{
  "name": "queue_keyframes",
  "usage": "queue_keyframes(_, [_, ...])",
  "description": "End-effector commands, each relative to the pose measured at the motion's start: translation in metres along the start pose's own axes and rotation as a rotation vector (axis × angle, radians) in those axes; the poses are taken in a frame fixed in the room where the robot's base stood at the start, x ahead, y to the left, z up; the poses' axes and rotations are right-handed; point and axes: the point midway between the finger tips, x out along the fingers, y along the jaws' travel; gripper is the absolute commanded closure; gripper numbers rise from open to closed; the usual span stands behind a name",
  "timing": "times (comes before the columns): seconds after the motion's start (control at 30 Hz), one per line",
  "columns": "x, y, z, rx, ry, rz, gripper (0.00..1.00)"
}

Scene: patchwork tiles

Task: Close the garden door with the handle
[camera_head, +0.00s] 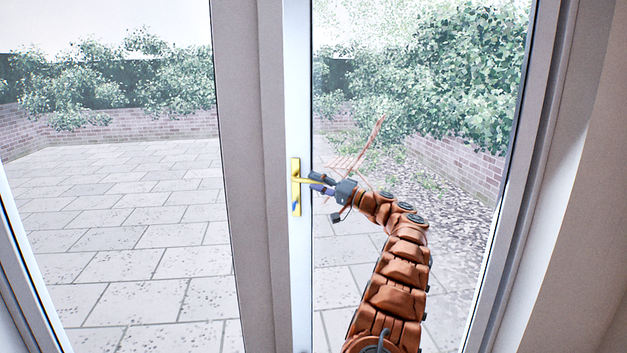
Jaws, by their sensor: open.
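The garden door (299,260) is a glazed panel with a white stile, right of the grey upright. I cannot tell how far it stands from its frame. Its handle (296,190) is a yellow plate on the stile, with a yellow lever pointing right. My gripper (316,182) is at the lever from the right, its dark fingers open around or just beside the lever's end. Whether they touch it is too small to tell. The fingers hide part of the lever.
A grey upright (252,180) stands left of the door stile, and a glass pane lies further left. The right frame (520,190) and a pale wall (575,220) border the door.

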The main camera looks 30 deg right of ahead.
Motion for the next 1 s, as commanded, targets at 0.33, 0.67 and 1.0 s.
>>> queue_keyframes(0.33, [0.0119,-0.0006,0.0017,0.001,-0.003,-0.003,0.58])
queue_keyframes(0.67, [0.0123,-0.0006,0.0022,0.001,-0.004,-0.003,0.83])
queue_keyframes(1.0, [0.0124,-0.0006,0.0023,0.001,-0.004,-0.003,1.00])
